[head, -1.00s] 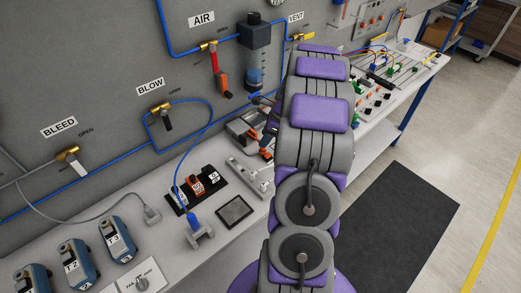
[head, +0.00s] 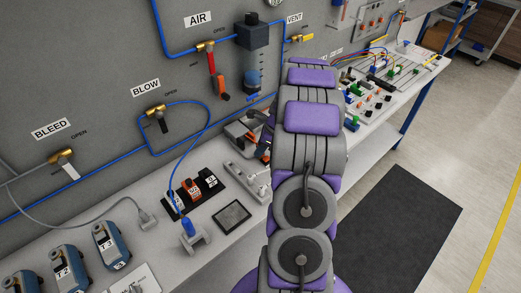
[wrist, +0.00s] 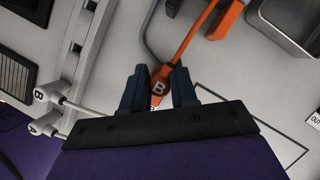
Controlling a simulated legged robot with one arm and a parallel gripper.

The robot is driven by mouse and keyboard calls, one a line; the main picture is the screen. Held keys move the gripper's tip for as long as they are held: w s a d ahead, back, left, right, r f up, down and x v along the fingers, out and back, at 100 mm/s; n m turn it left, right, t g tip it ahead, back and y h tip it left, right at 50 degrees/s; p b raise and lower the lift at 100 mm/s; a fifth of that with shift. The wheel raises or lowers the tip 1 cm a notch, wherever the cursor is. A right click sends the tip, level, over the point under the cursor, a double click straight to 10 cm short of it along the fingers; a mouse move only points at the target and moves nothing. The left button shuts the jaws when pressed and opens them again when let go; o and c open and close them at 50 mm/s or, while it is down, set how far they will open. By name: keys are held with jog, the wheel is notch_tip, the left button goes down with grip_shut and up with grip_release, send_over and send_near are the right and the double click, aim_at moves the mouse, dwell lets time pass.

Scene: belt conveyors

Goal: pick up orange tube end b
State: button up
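Orange tube end b (wrist: 158,84), tagged with a white letter B on orange, lies between my gripper's fingers in the wrist view. Its orange tube (wrist: 192,38) runs up and to the right from it. My gripper (wrist: 159,88) has its two dark fingers apart, one on each side of the tag, with a narrow gap visible. I cannot tell whether either finger touches it. The lower part of the tag is hidden by the gripper body. In the head view, my arm hides most of the gripper and the tube end.
White tube ends tagged B (wrist: 38,94) and A (wrist: 33,130) lie at left in the wrist view, beside a pale rail. A metal tray (wrist: 262,22) is at upper right. In the head view, the wall panel (head: 105,55) stands behind the bench, with a blue-tipped connector (head: 188,228) in front.

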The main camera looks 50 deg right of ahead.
jog(key=shift+d, duration=0.3)
jog(key=c, duration=0.3)
jog(key=shift+a, duration=0.1)
jog(key=shift+c, duration=0.7)
jog(key=shift+a, duration=0.2)
grip_shut()
jog(key=shift+d, duration=0.1)
jog(key=shift+r, duration=0.1)
